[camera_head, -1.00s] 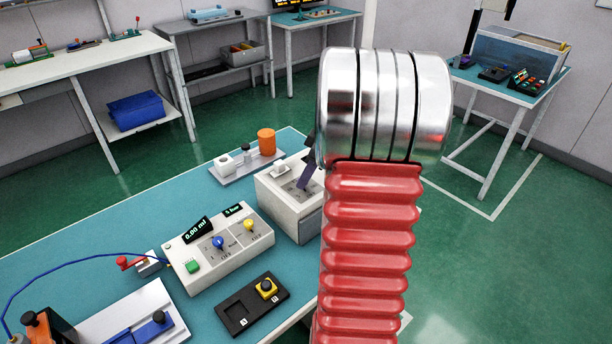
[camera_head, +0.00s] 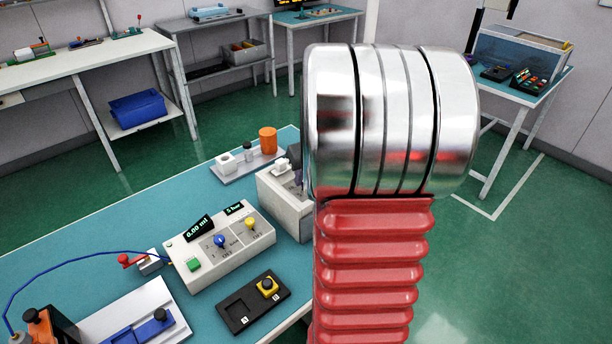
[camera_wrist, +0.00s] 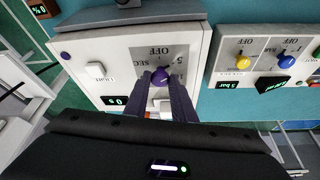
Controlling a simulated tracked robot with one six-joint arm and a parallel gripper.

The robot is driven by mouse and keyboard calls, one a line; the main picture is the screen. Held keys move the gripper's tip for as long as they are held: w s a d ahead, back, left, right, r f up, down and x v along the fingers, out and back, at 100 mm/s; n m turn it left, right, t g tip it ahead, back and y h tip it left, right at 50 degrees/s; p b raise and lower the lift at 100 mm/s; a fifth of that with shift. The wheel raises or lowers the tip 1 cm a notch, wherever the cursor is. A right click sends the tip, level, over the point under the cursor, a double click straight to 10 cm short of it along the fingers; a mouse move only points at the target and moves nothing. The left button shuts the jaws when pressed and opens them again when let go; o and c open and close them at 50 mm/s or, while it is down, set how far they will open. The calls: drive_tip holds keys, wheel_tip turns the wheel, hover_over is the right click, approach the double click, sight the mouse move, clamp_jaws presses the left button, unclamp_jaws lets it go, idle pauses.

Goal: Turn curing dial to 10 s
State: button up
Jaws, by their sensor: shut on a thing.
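The curing box (camera_wrist: 87,52) is a white unit with a purple curing dial (camera_wrist: 160,73) on its panel, marked OFF, 5 and SEC, upside down in the wrist view. Its small display (camera_wrist: 116,101) reads 0 s. My gripper (camera_wrist: 162,82) is shut on the dial, its dark fingers on either side of the knob; they hide part of the dial's scale. In the head view the curing box (camera_head: 284,205) stands at the bench's right side, mostly behind my arm, which hides the dial and my gripper.
Left of the curing box in the head view stands a control box (camera_head: 220,247) with blue and yellow knobs. A black tray (camera_head: 237,316) with a yellow-based button lies in front. An orange cylinder (camera_head: 268,140) stands on a tray behind. Bare teal bench (camera_head: 100,235) lies at left.

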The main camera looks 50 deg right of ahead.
drive_tip(key=shift+w+a+m+g+h, duration=0.15)
drive_tip(key=shift+m+g+h, duration=0.3)
drive_tip(key=shift+m, duration=1.1)
drive_tip(key=shift+w+a+m+g+h, duration=0.15)
drive_tip(key=shift+m+h, duration=0.5)
drive_tip(key=shift+m, duration=0.9)
drive_tip(key=shift+w+a+m+g+h, duration=0.15)
drive_tip(key=shift+m+g, duration=0.2)
drive_tip(key=shift+m, duration=0.65)
drive_tip(key=shift+s+d+m+g+h, duration=0.1)
drive_tip(key=shift+m+g, duration=0.3)
drive_tip(key=shift+m, duration=0.6)
drive_tip(key=shift+w+a+m+g+h, duration=0.15)
drive_tip(key=shift+m+g, duration=0.2)
drive_tip(key=shift+m, duration=0.65)
drive_tip(key=shift+d, duration=0.1)
drive_tip(key=o, duration=1.1)
drive_tip(key=shift+s, duration=0.1)
drive_tip(key=shift+c, duration=0.2)
drive_tip(key=shift+r, duration=0.1)
drive_tip(key=w+v, duration=0.1)
drive_tip(key=v, duration=1.2)
drive_tip(key=shift+s+r, duration=0.25)
drive_tip(key=shift+s, duration=0.2)
